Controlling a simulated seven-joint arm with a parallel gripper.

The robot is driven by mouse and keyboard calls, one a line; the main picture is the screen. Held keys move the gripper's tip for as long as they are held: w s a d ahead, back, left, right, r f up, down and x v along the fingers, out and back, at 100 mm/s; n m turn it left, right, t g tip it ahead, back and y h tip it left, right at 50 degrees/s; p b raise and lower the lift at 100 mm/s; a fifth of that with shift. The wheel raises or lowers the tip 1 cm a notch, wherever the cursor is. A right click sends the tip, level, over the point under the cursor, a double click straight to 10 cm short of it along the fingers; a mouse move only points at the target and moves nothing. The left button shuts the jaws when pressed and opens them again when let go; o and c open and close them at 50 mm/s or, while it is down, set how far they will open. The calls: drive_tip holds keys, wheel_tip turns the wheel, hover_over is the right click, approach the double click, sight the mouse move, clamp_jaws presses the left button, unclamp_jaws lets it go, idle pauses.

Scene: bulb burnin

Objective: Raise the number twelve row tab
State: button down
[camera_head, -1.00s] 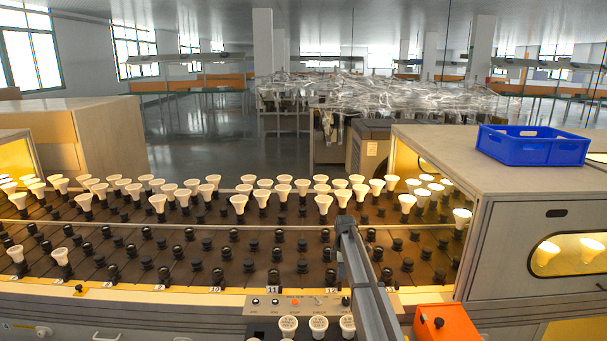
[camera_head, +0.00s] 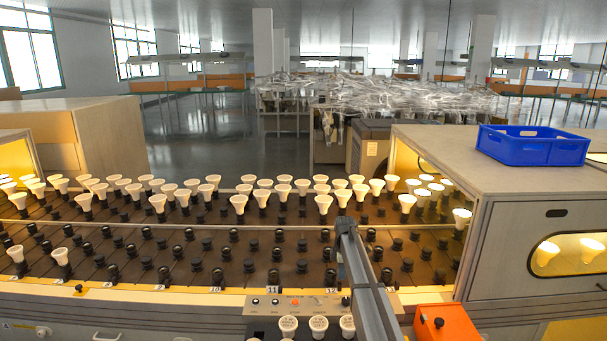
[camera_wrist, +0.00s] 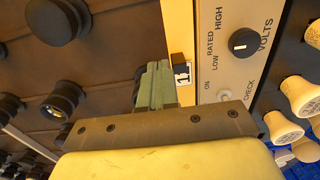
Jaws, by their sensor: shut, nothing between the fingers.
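My gripper (camera_wrist: 156,88) is shut and empty in the wrist view. Its green-grey fingertips are at the edge of the yellow front rail (camera_wrist: 182,25), beside a small numbered label (camera_wrist: 182,73). The label is partly covered, and only a 1 reads clearly. In the head view the matching label (camera_head: 332,290) lies beside my arm, right of the label marked 11 (camera_head: 273,289). The fingertips are not distinguishable in the head view.
A control panel (camera_head: 268,304) with a volts knob (camera_wrist: 244,42) adjoins the rail. White bulbs (camera_head: 318,324) stand in front of it. Dark sockets (camera_head: 190,234) and lit bulbs (camera_head: 462,214) fill the bed. An orange box (camera_head: 445,329) is at right; a blue crate (camera_head: 532,146) sits on the oven.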

drive_tip(key=shift+f, duration=1.7)
drive_tip(key=shift+r, duration=0.15)
idle(0.3)
drive_tip(key=shift+s, duration=0.25)
idle(0.6)
drive_tip(key=shift+s+r, duration=0.25)
idle(0.5)
drive_tip(key=shift+w+r, duration=0.1)
drive_tip(key=shift+r, duration=0.05)
drive_tip(key=shift+w+r, duration=0.6)
drive_tip(key=shift+r, duration=0.25)
drive_tip(key=shift+r, duration=0.2)
wheel_tip(320, 180, up, 6)
drive_tip(key=shift+f, duration=0.15)
idle(0.5)
